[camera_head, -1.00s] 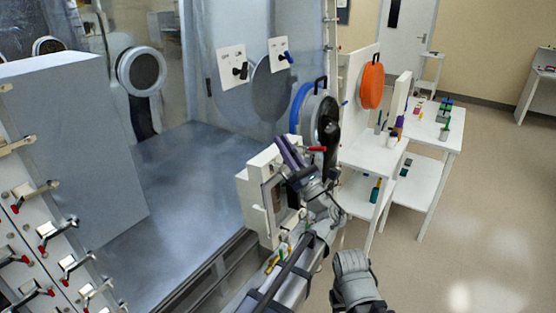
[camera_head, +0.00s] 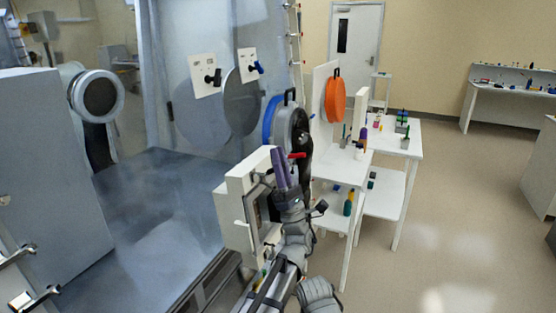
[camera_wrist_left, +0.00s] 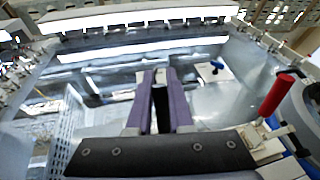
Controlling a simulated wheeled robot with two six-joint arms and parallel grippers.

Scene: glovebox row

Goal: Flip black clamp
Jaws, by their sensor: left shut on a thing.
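My left gripper (camera_head: 279,165), with purple fingers, points up beside a white frame and the red handle (camera_head: 297,155) in the head view. In the left wrist view the fingers (camera_wrist_left: 160,85) are close together, shut on a dark thing (camera_wrist_left: 160,108) between them. The fingers cover most of this thing, so I cannot tell if it is the black clamp. A black handle (camera_head: 213,77) sits on a white plate on the glovebox window. A blue handle (camera_head: 256,67) is on the plate beside it and also shows in the left wrist view (camera_wrist_left: 217,64). My right gripper is not in view.
An orange disc (camera_head: 335,100) stands above the white tables (camera_head: 398,135). The floor at right is clear.

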